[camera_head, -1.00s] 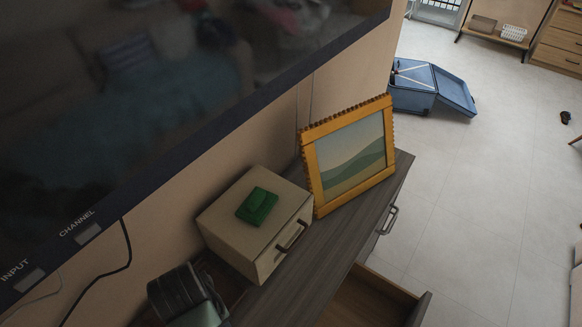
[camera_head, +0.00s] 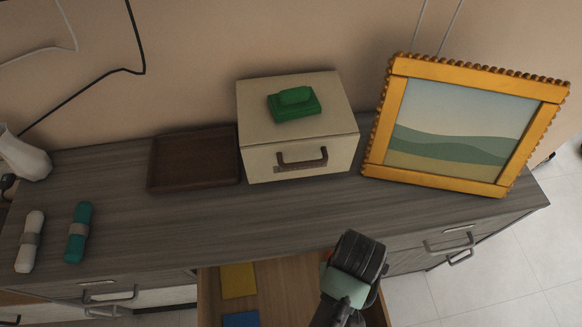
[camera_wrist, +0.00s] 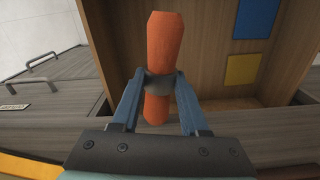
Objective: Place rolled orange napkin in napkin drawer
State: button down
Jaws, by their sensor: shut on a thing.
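A rolled orange napkin (camera_wrist: 164,45) with a grey band is between the fingers of my gripper (camera_wrist: 160,95) in the wrist view. The fingers are shut on it around the band. In the head view my gripper (camera_head: 343,300) is over the right part of an open wooden drawer (camera_head: 285,285); its fingers and the napkin are hidden there. The drawer also shows beyond the napkin in the wrist view (camera_wrist: 205,65). A yellow square (camera_head: 239,281) and a blue square (camera_head: 241,319) lie flat inside the drawer at its left.
On the grey dresser top (camera_head: 330,220) stand a beige box (camera_head: 300,160) with a green item (camera_head: 294,103) on it, a brown tray (camera_head: 195,160) and an orange picture frame (camera_head: 470,125). White (camera_head: 29,245) and teal (camera_head: 79,232) rolled napkins lie at the left.

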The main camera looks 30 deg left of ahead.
jog(key=shift+n, duration=0.9)
jog(key=f+b, duration=0.1)
jog(key=f, duration=0.1)
jog(key=s+f+b, duration=0.2)
jog(key=f, duration=0.1)
jog(key=shift+a+f, duration=0.1)
jog(key=shift+f, duration=0.2)
notch_tip(320, 180, down, 10)
jog(key=shift+b, duration=1.2)
jog(key=shift+f, duration=0.15)
jog(key=shift+c, duration=2.1)
grip_release()
